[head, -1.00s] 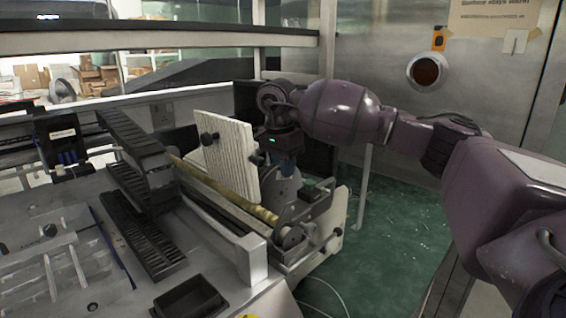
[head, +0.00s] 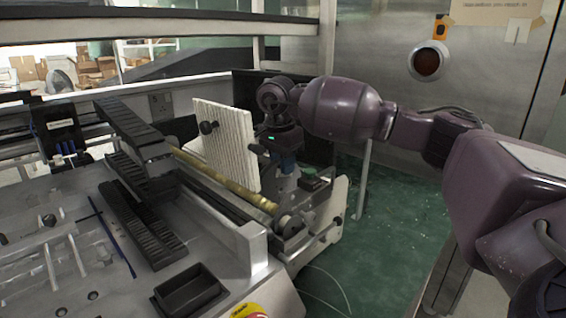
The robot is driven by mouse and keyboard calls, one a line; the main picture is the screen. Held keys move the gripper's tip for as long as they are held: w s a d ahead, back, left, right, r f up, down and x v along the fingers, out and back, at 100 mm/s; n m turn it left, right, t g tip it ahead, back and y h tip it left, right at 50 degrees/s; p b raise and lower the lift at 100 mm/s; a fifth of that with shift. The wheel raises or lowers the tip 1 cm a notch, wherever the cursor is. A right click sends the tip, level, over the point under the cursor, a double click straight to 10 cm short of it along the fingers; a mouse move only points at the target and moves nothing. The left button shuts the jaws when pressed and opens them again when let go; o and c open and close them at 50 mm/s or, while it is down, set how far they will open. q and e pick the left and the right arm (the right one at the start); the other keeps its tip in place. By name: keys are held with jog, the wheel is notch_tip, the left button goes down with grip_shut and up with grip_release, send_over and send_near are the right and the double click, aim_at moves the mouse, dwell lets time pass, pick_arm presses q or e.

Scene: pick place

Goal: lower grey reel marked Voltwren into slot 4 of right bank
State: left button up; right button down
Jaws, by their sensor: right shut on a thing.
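My right gripper (head: 287,164) points down behind the right end of the machine, past the white ribbed panel. It is shut on a small grey thing (head: 286,184) that shows just under its blue fingers. This may be the grey reel; no Voltwren marking can be read from here. Black slotted strips (head: 150,225) lie on the left part of the machine. I cannot tell which part is the right bank or where slot 4 is. My left gripper is not in view.
The white ribbed panel (head: 222,145) with black knobs stands just left of my gripper. A brass-coloured roller (head: 225,182) runs beside it. An empty black tray (head: 190,290) sits at the front. Green floor (head: 390,225) is open to the right.

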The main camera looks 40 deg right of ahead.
aim_at(283, 180)
jog(key=shift+f, duration=1.25)
jog(key=shift+f+b, duration=0.3)
jog(key=shift+f, duration=0.7)
jog(key=c, duration=0.6)
grip_release()
